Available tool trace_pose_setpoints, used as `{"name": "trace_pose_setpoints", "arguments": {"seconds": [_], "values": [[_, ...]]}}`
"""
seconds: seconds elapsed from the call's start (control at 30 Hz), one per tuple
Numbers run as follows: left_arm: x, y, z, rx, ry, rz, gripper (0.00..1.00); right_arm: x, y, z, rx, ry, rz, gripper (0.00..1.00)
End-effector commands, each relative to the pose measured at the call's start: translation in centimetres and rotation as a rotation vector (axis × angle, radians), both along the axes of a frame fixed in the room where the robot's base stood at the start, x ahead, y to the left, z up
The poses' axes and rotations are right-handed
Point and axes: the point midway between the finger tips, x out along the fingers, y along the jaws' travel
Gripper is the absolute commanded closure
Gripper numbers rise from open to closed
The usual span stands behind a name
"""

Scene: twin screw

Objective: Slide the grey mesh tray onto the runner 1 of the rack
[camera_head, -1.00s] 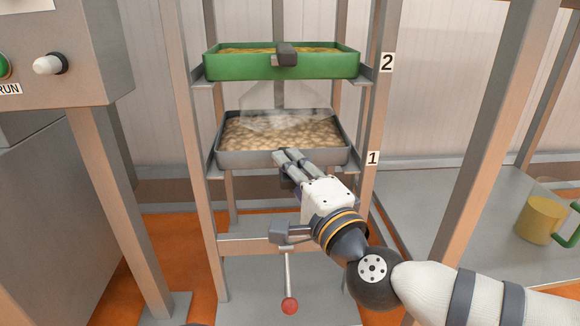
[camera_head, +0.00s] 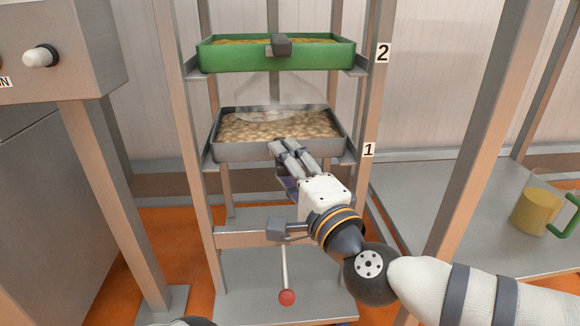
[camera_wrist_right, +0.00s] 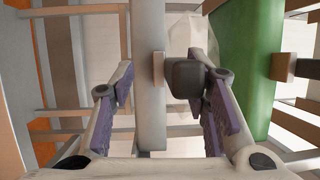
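The grey mesh tray (camera_head: 232,151), filled with pale round pieces, sits level in the rack (camera_head: 203,190) at the runners beside the label 1 (camera_head: 369,150). My right gripper (camera_head: 284,147) is at the middle of its front wall. In the right wrist view the two purple-padded fingers (camera_wrist_right: 166,85) are apart. The tray's dark handle (camera_wrist_right: 184,77) lies between them, close to the right finger; whether they touch is unclear. The grey tray wall (camera_wrist_right: 150,110) shows behind the handle. In the head view the gripper hides the handle. My left gripper is out of view.
A green tray (camera_head: 230,60) with a dark front handle sits above at label 2 (camera_head: 382,53). A red-knobbed lever (camera_head: 286,297) hangs below. A jug of yellow contents (camera_head: 537,210) stands on the right table (camera_head: 470,210). A control box (camera_head: 80,60) is at left.

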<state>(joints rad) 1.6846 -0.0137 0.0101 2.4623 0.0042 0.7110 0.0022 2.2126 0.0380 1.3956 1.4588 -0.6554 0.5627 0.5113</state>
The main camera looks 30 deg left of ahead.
Motion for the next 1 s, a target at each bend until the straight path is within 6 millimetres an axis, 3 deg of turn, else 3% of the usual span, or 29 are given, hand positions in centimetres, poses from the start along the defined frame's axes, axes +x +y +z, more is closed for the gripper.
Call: {"name": "trace_pose_setpoints", "arguments": {"seconds": [0.13,0.3,0.5,0.63,1.0], "values": [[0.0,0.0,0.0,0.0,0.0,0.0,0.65,-1.1,-1.6,-0.2,-0.001,0.0,0.002,0.6],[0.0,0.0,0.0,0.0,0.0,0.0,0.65,-3.7,-5.6,-0.5,-0.001,0.001,-0.001,0.6],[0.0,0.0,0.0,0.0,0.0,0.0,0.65,-6.1,-9.0,-0.8,0.0,-0.001,-0.002,0.6],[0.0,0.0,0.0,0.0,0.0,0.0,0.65,-6.7,-9.8,-0.9,0.0,-0.001,-0.003,0.6],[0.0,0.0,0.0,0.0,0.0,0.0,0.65,-6.8,-9.8,-0.9,0.001,-0.002,-0.002,0.6]]}}
